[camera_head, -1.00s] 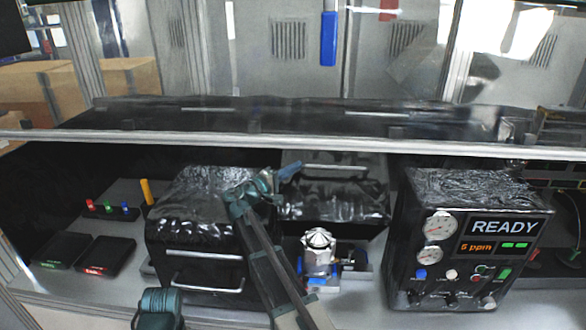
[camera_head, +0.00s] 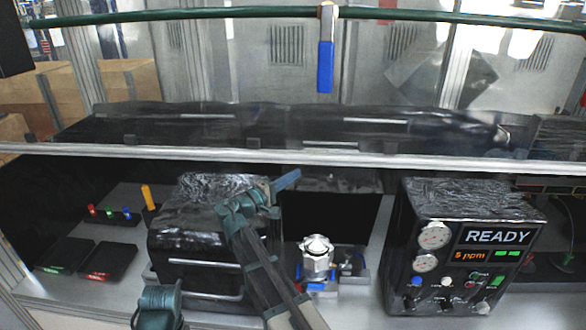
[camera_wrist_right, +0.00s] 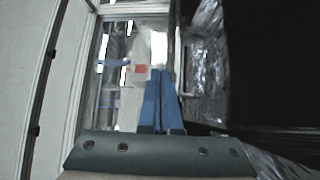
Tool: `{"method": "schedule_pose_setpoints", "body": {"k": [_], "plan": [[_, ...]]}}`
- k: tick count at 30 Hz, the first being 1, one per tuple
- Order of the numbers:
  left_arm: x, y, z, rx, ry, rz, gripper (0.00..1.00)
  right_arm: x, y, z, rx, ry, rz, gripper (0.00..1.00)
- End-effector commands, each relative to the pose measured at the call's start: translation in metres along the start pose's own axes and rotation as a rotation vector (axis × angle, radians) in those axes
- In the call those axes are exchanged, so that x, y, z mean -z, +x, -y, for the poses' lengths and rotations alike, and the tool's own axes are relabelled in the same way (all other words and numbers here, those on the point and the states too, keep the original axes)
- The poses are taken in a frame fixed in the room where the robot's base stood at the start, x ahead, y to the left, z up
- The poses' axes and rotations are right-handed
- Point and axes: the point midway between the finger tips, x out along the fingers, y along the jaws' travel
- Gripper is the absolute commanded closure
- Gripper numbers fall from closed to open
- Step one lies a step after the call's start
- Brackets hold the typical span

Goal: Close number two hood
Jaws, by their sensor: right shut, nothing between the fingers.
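A middle black housing (camera_head: 330,212) stands behind the silver fitting, showing a plain dark rectangular face; I cannot tell whether this is its opening or a panel. A left black housing (camera_head: 190,230) has a wrinkled, shiny top and light bar handles on its front. No number is readable on either. My right gripper (camera_head: 288,180) has blue fingers, shut and empty, pointing up and right near the middle housing's upper left edge. In the right wrist view the fingers (camera_wrist_right: 160,98) lie close together, with a dark surface to their right.
A silver fitting (camera_head: 315,258) stands in front of the middle housing. A READY panel box (camera_head: 425,280) with gauges is at right. Two dark trays and coloured buttons (camera_head: 108,211) are at left. A pale rail (camera_head: 400,162) crosses above the housings.

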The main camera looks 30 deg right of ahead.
Motion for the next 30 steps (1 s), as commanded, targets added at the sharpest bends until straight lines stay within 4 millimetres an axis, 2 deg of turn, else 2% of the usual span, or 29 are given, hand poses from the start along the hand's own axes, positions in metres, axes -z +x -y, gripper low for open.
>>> {"method": "schedule_pose_setpoints", "body": {"k": [1,3,12,18,30], "plan": [[0.000,-0.002,0.000,0.000,-0.001,0.000,1.00,-0.013,-0.010,-0.005,0.000,0.000,-0.002,1.00],[0.000,-0.004,0.000,0.000,-0.002,0.000,1.00,-0.024,-0.021,-0.009,0.001,0.000,-0.003,1.00],[-0.001,-0.008,0.001,-0.001,-0.005,0.000,1.00,-0.058,-0.055,-0.021,0.001,-0.001,-0.003,1.00],[-0.001,-0.009,0.001,-0.001,-0.006,0.000,1.00,-0.067,-0.064,-0.023,0.000,-0.001,-0.001,1.00],[-0.001,-0.009,0.001,-0.001,-0.006,0.000,1.00,-0.069,-0.065,-0.021,0.011,0.000,0.002,1.00]]}}
